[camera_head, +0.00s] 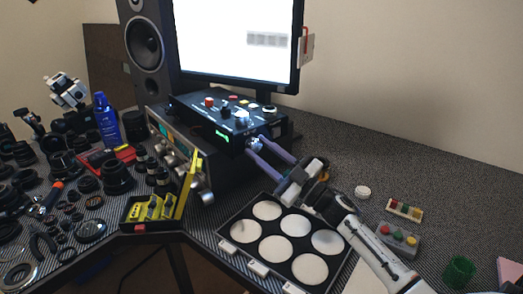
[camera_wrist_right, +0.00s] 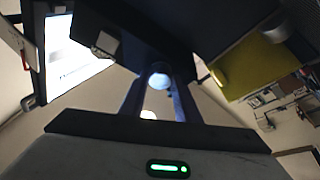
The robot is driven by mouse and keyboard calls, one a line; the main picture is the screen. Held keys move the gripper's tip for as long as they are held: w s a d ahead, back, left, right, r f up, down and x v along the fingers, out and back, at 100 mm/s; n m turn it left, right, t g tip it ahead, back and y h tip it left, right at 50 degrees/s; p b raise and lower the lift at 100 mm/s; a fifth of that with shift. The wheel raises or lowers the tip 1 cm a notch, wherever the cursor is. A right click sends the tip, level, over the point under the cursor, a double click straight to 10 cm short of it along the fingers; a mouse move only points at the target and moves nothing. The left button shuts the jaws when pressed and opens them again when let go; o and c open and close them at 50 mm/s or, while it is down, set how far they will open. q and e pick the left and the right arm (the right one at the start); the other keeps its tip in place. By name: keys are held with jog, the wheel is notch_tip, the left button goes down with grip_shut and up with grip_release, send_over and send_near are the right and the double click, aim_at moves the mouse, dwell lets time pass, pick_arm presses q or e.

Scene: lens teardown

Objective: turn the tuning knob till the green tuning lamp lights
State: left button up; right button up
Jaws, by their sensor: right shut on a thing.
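A black box with knobs and buttons on its top (camera_head: 225,107) stands on a silver-fronted unit (camera_head: 178,148) below the monitor. A small green display (camera_head: 222,136) glows on the box's front face. My right gripper (camera_head: 255,146) reaches up to the right end of that front face and is shut on a small pale knob (camera_head: 253,141). In the right wrist view a pale round knob (camera_wrist_right: 160,81) sits between the two fingers. The fingers hide part of the knob. I cannot make out a separate tuning lamp.
A black tray with white round pads (camera_head: 232,252) lies below my right arm. A yellow-and-black organiser (camera_head: 152,212) stands to the left. A small button panel (camera_head: 398,239) and a green cup (camera_head: 459,270) are at right. Lens parts crowd the left side.

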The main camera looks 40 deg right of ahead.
jog(key=shift+n+g+y, duration=0.3)
jog(key=shift+n+y, duration=0.1)
jog(key=shift+n, duration=0.3)
jog(key=o, duration=1)
jog(key=shift+o, duration=0.2)
jog(key=shift+s, duration=0.15)
jog(key=v, duration=1)
